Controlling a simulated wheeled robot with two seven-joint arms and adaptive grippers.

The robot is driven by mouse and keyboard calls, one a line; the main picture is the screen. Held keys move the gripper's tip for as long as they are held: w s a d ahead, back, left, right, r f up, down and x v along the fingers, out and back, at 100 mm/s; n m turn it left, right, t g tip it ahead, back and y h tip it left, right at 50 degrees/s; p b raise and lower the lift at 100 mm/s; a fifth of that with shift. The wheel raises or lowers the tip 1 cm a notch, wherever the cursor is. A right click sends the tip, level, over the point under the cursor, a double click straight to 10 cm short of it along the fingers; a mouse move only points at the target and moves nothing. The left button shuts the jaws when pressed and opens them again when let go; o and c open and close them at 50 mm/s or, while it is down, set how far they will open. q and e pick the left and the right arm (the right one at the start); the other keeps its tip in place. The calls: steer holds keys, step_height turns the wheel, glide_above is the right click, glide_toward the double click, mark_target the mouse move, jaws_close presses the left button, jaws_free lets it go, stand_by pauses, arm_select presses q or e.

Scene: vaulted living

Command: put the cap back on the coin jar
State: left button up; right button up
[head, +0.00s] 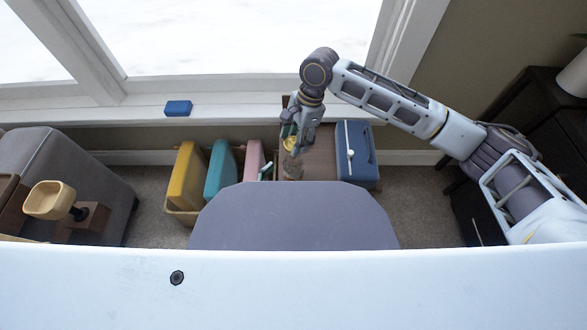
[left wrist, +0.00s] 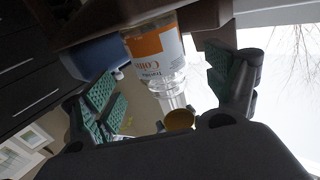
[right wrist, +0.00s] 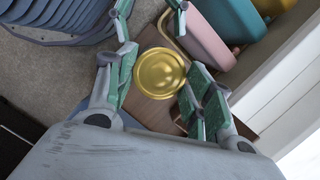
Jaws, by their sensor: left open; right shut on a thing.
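The clear glass jar with an orange and white label (left wrist: 157,52) stands on a brown wooden surface (head: 321,150). It shows upside down in the left wrist view; in the head view the jar (head: 292,166) is small and partly hidden. My right gripper (head: 297,128) is shut on the gold cap (right wrist: 160,73), above the jar. The cap (left wrist: 180,120) is near the jar's mouth; I cannot tell whether they touch. My left gripper (left wrist: 160,78) is open, with the jar in view between its fingers. In the head view, only a bit of my left gripper (head: 267,170) shows beside the jar.
A blue box (head: 358,155) stands right of the jar. Yellow (head: 188,172), teal (head: 220,168) and pink (head: 254,158) upright items stand at the left. A blue block (head: 178,108) lies on the windowsill. A grey couch (head: 108,190) is farther left.

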arm_select(q)
steer(key=shift+x, duration=3.1)
steer(key=shift+c, duration=0.2)
steer(key=c, duration=1.5)
arm_select(e)
glide_above(294, 167)
steer(key=w, duration=0.3)
steer(key=shift+d+f, duration=0.15)
steer(key=shift+f, duration=2.35)
steer(key=shift+f, duration=0.1)
steer(key=shift+f, duration=0.8)
steer(key=shift+f, duration=0.55)
